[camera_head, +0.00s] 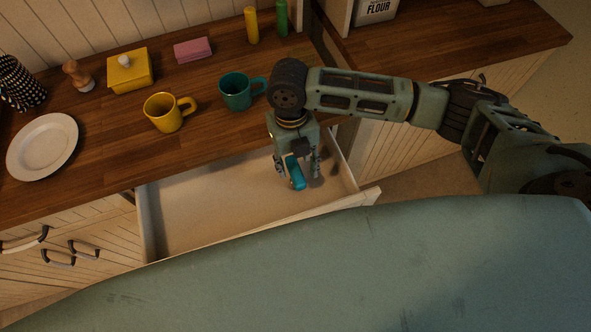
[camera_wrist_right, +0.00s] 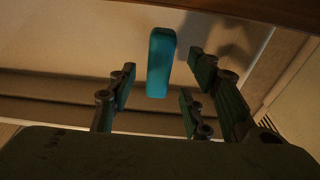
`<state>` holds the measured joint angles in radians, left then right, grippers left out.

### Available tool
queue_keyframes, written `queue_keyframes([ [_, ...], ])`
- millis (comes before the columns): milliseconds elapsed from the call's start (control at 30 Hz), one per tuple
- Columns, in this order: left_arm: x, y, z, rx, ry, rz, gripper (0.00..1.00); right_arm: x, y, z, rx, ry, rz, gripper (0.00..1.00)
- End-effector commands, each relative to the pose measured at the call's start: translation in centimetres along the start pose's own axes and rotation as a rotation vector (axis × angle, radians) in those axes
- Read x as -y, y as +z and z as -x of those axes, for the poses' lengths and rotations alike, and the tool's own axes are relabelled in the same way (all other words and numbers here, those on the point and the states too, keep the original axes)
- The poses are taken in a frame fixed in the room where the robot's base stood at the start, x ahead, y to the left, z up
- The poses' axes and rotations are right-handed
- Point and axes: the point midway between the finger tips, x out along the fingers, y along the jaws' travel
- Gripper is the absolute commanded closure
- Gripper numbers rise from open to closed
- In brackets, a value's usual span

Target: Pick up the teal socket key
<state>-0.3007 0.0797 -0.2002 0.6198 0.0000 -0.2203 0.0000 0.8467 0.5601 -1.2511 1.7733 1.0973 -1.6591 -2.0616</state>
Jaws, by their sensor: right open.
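The teal socket key (camera_head: 296,178) is in the open drawer (camera_head: 210,205), near its right end. In the right wrist view the key (camera_wrist_right: 160,62) looks like a rounded teal bar, in line with the gap between my fingers. My right gripper (camera_head: 297,168) points down into the drawer, over the key, with fingers on both sides of it. In the right wrist view the gripper (camera_wrist_right: 160,92) is open, and I see no finger touching the key. The key's upper end is partly hidden by the gripper in the head view. My left gripper is not in view.
The wooden counter (camera_head: 110,125) lies behind the drawer. A teal mug (camera_head: 236,92) stands close to my right gripper, with a yellow mug (camera_head: 163,112) left of it. A white plate (camera_head: 43,147) is at far left. The drawer's left part is empty.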

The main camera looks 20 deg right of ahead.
Motion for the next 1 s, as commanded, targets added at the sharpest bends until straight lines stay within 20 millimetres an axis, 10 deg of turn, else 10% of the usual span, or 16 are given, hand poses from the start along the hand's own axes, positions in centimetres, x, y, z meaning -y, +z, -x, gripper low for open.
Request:
queue_keyframes([
  [233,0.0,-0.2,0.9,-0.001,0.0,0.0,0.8,0.1,-0.2,-2.8,0.001,0.0,0.0,0.55],
  [1000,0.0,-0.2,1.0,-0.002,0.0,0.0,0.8,0.1,-0.1,-3.5,0.001,0.0,-0.001,0.55],
])
